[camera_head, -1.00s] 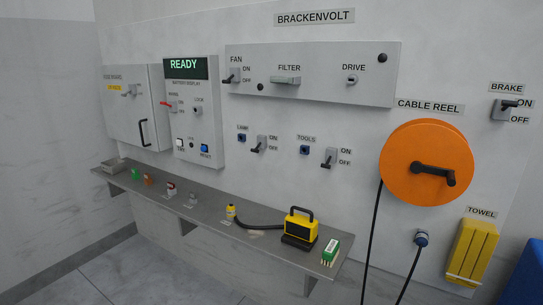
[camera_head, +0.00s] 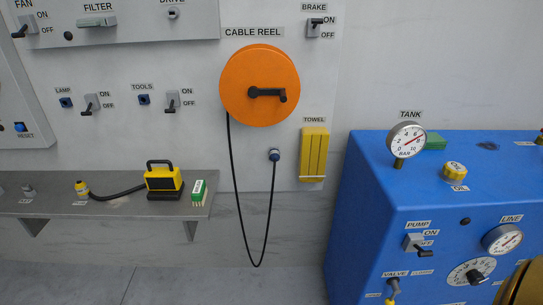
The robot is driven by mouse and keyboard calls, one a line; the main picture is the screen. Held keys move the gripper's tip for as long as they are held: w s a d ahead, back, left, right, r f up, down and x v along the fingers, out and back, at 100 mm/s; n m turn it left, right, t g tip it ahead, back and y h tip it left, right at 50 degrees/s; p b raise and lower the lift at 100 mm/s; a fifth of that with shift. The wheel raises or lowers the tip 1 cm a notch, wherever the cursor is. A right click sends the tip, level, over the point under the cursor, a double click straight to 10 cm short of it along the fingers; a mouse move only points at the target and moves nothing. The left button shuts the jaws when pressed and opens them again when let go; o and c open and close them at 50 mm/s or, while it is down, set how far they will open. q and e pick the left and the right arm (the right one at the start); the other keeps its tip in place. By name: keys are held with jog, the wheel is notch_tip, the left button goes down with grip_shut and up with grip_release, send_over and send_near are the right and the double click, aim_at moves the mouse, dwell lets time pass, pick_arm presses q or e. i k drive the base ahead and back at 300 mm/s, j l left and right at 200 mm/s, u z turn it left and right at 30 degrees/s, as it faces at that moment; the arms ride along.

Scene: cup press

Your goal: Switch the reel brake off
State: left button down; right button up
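The brake switch (camera_head: 313,28) is on the white wall at the top of the view, under a BRAKE label (camera_head: 314,7). It is a grey box with a black lever, and the lever points toward the upper ON mark, with OFF printed below. The orange cable reel (camera_head: 245,80) with its black crank hangs on the wall to the lower left of the switch. A black cable hangs from the reel in a loop to a blue plug.
A yellow towel holder (camera_head: 313,154) hangs below the switch. A blue tank cabinet (camera_head: 380,205) with gauges, a pump switch and a valve stands at the right. A grey shelf (camera_head: 110,206) with a yellow lamp and a green box runs along the left. The wall around the switch is clear.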

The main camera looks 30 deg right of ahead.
aim_at(314, 21)
jog(key=z, duration=1.3)
jog(key=i+l, duration=0.2)
jog(key=l, duration=0.2)
jog(key=i+l, duration=0.2)
jog(key=l, duration=0.2)
jog(key=i+l+u, duration=0.1)
jog(key=l, duration=0.25)
jog(key=i+l, duration=0.25)
jog(key=l, duration=0.15)
jog(key=i+l, duration=0.2)
jog(key=l, duration=0.2)
